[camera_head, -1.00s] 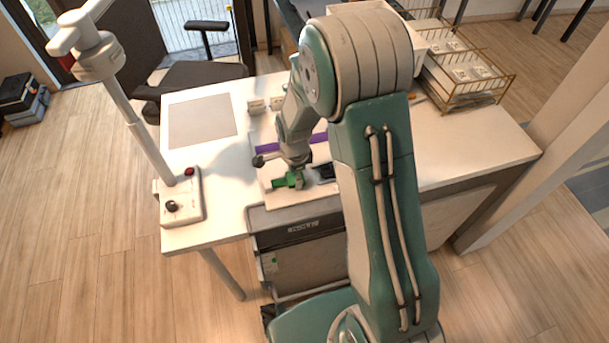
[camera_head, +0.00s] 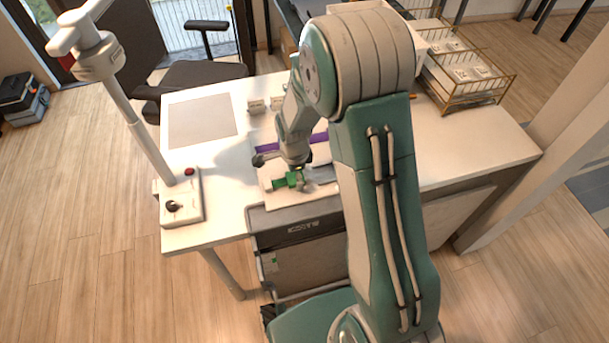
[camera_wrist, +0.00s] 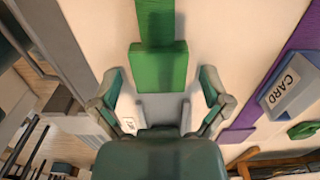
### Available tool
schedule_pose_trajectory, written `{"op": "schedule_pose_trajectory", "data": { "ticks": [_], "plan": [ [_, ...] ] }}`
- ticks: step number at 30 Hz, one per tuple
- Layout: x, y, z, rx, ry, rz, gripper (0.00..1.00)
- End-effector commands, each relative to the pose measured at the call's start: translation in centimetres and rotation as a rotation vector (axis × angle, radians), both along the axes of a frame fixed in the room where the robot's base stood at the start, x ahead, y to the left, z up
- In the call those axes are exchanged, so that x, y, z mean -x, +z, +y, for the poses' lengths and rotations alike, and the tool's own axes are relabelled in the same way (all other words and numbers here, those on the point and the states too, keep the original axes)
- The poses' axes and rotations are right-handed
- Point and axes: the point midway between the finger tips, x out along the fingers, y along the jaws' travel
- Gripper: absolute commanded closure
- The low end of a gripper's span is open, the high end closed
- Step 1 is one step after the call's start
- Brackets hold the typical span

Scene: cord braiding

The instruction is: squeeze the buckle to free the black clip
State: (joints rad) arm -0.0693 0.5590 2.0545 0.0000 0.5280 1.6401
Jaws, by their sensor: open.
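In the wrist view a bright green block (camera_wrist: 158,68), which looks like the buckle, lies at the end of a darker green strap (camera_wrist: 157,22). My gripper (camera_wrist: 164,88) is open, with one fingertip on each side just below the block and gaps visible. A grey piece (camera_wrist: 163,108) lies between the fingers; I cannot tell whether it belongs to the clip. I cannot make out a black clip; the gripper body hides the area below. In the head view my gripper (camera_head: 296,170) is low over the green part (camera_head: 288,181) on the white board.
A purple strap (camera_wrist: 300,42) and a grey holder marked CARD (camera_wrist: 288,88) lie right of the buckle in the wrist view. A white control box (camera_head: 181,197) with a post stands at the table's left. A wire basket (camera_head: 470,78) stands at the back right.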

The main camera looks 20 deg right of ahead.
Motion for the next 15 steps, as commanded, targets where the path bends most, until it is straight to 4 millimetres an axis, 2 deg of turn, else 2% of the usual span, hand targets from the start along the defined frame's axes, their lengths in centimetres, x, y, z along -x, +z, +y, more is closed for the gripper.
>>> {"op": "schedule_pose_trajectory", "data": {
  "ticks": [15],
  "plan": [
    [-0.1, 3.2, 0.0, 0.000, 0.000, -0.002, 0.03]
  ]
}}
